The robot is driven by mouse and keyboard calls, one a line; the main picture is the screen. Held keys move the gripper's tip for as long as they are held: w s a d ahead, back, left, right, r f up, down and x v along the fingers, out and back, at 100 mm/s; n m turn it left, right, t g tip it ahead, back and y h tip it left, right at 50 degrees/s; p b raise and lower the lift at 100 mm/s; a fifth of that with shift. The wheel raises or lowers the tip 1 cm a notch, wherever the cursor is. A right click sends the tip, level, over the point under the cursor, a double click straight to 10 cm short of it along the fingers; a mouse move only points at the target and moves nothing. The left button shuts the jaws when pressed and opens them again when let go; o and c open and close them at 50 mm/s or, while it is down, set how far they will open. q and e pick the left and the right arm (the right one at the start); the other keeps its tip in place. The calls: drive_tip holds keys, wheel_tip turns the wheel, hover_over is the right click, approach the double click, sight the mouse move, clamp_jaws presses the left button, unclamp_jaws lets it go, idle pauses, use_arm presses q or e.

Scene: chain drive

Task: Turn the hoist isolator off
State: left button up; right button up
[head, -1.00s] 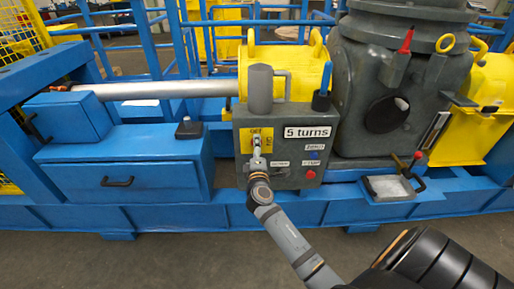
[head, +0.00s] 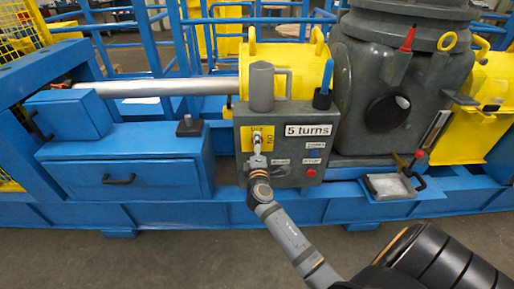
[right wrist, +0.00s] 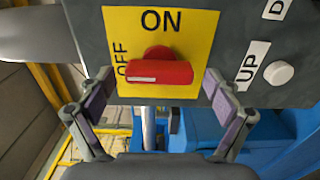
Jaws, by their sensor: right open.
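The hoist isolator is a red handle (right wrist: 158,73) on a yellow plate (right wrist: 200,28) marked ON at the top and OFF at the left. The handle lies horizontal, and its white-striped end points left toward OFF. In the head view, its yellow plate (head: 262,133) is on the left of the grey control box, mostly behind my gripper. My right gripper (right wrist: 160,92) is open, with one finger on each side of the handle and clear space between fingers and handle. In the head view, my right gripper (head: 258,148) is in front of the plate. My left gripper is not in view.
The grey control box (head: 243,170) carries a "5 turns" label (head: 308,130), a red button (head: 311,172) and a white button by the UP label (right wrist: 278,73). A grey mug (head: 261,88) and a blue-handled item (head: 322,98) stand on top. A metal tray (head: 390,187) is at the right.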

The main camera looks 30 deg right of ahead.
drive_tip(key=v, duration=0.7)
drive_tip(key=shift+s+a, duration=0.15)
drive_tip(key=shift+s, duration=0.05)
drive_tip(key=s+a+f+m+g+y, duration=0.1)
drive_tip(key=s+f+m+g+y, duration=0.3)
drive_tip(key=f, duration=0.8)
drive_tip(key=s+a+f+g, duration=0.15)
drive_tip(key=s+f, duration=0.45)
drive_tip(key=f, duration=0.7)
drive_tip(key=s+f+m+g+y, duration=0.2)
drive_tip(key=s+f+g, duration=0.25)
drive_tip(key=f, duration=0.75)
drive_tip(key=s+a+f+m+g+y, duration=0.25)
drive_tip(key=s+f+m, duration=0.25)
drive_tip(key=s+f, duration=0.85)
use_arm(q)
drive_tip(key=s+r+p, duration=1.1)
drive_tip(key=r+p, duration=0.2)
drive_tip(key=p, duration=0.6)
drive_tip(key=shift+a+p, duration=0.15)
drive_tip(key=shift+p, duration=0.2)
use_arm(e)
drive_tip(key=s+r+g, duration=0.1)
drive_tip(key=s+r, duration=1.3)
drive_tip(key=shift+s+d+r+g, duration=0.25)
drive_tip(key=shift+g, duration=0.1)
